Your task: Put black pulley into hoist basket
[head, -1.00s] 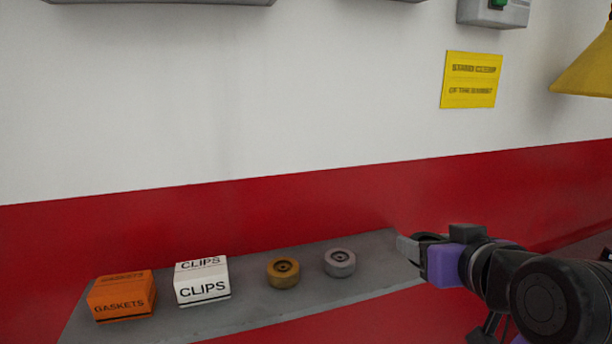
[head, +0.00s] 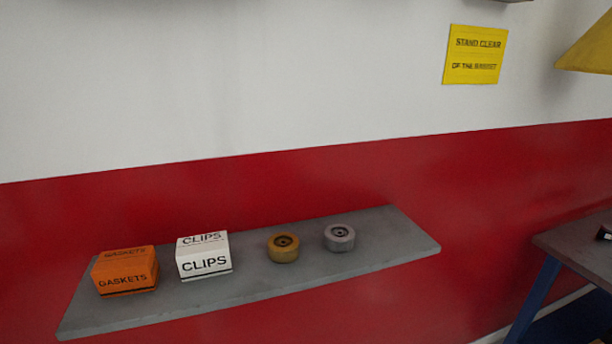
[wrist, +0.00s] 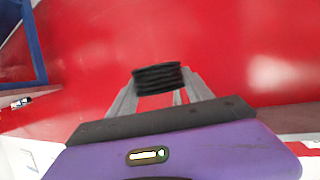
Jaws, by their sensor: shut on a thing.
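My gripper (wrist: 158,88) shows in the wrist view, shut on the black pulley (wrist: 157,77). The pulley is a ribbed black cylinder held between the fingertips, with the red part of the wall behind it. My gripper and the pulley are out of the head view. No hoist basket can be made out in either view.
A grey wall shelf (head: 350,262) holds an orange gaskets box (head: 125,271), a white clips box (head: 204,256), a brass pulley (head: 284,247) and a grey pulley (head: 340,237). A table (head: 585,245) stands at the right. A yellow sign (head: 474,55) and a yellow hanging shape (head: 590,45) are above.

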